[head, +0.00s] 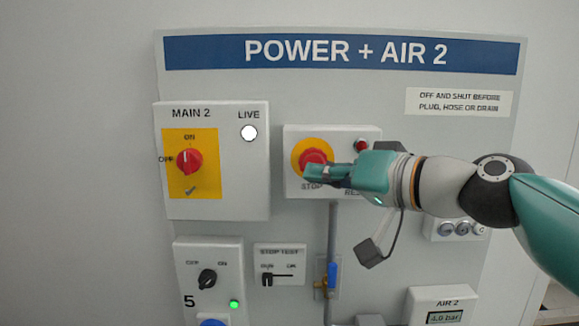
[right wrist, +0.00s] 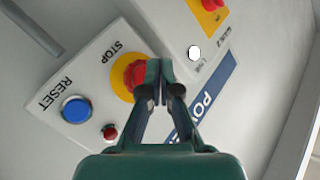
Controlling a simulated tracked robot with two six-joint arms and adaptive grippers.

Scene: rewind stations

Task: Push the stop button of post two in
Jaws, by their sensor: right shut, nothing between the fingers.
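The post's panel (head: 460,75) is headed "POWER + AIR 2". Its stop button (head: 313,157) is a red mushroom head on a yellow disc, on a pale box lettered STOP and RESET. The button also shows in the right wrist view (right wrist: 131,74). My right gripper (head: 311,172) is shut and empty, its fingertips over the lower part of the button in the head view. In the right wrist view its tips (right wrist: 158,66) overlap the button's edge. I cannot tell whether they touch it or whether the button is in. My left gripper is not in view.
A blue reset button (right wrist: 76,109) and a small red lamp (right wrist: 109,131) share the stop box. The MAIN 2 switch (head: 190,160) and white LIVE lamp (head: 249,133) are left of it. A blue-handled valve (head: 332,275) and STOP TEST box (head: 279,253) sit below.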

